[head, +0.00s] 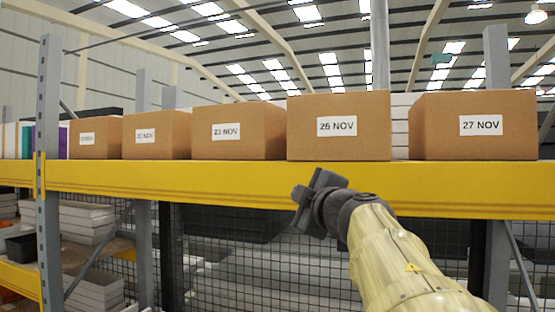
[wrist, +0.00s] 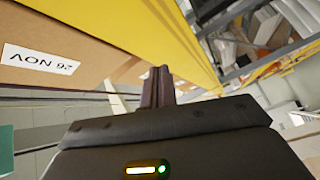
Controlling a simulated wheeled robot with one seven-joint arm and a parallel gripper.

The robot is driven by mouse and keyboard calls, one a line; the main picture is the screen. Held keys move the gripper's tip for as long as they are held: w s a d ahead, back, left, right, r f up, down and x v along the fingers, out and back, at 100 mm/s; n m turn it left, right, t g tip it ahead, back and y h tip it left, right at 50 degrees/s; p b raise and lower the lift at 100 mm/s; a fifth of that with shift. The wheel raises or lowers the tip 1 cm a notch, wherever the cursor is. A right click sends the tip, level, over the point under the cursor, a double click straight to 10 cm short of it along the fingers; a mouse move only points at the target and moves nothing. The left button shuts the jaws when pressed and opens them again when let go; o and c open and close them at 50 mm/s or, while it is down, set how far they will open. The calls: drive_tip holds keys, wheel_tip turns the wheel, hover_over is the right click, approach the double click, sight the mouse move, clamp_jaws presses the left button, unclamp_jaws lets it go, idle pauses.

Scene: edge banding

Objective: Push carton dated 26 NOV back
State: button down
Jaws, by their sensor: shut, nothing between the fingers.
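The carton dated 26 NOV (head: 338,128) is a brown box with a white label, upright on the yellow-edged shelf in the head view. Its label side also fills the upper left of the wrist view (wrist: 30,30), with the print upside down. My gripper (head: 322,182) is in front of the yellow beam, just below the carton's lower edge in the head view. Its fingers (wrist: 160,74) are shut and empty in the wrist view, beside the carton's face and the beam. I cannot tell whether they touch anything.
The carton dated 27 NOV (head: 480,128) stands to the right, with a gap between. The carton dated 23 NOV (head: 235,145) stands close on the left, with more cartons beyond. A yellow beam (head: 230,185) runs along the shelf front. A grey upright (head: 48,120) stands at the left.

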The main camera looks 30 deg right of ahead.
drive_tip(key=s+d+r+n+g+h, duration=0.1)
drive_tip(key=s+r+n, duration=0.2)
drive_tip(key=s+r, duration=0.5)
drive_tip(key=shift+s+d+r+n+h, duration=0.15)
drive_tip(key=shift+s+n+h, duration=0.15)
drive_tip(key=shift+s, duration=0.35)
drive_tip(key=shift+w, duration=0.15)
drive_tip(key=p, duration=0.3)
approach(317, 153)
drive_tip(key=w+a, duration=0.2)
drive_tip(key=w, duration=0.1)
drive_tip(key=w+d, duration=0.2)
drive_tip(key=d, duration=0.1)
drive_tip(key=shift+w+p, duration=0.2)
drive_tip(key=shift+p, duration=0.15)
drive_tip(key=shift+w+d, duration=0.15)
drive_tip(key=shift+d, duration=0.35)
drive_tip(key=shift+a, duration=0.1)
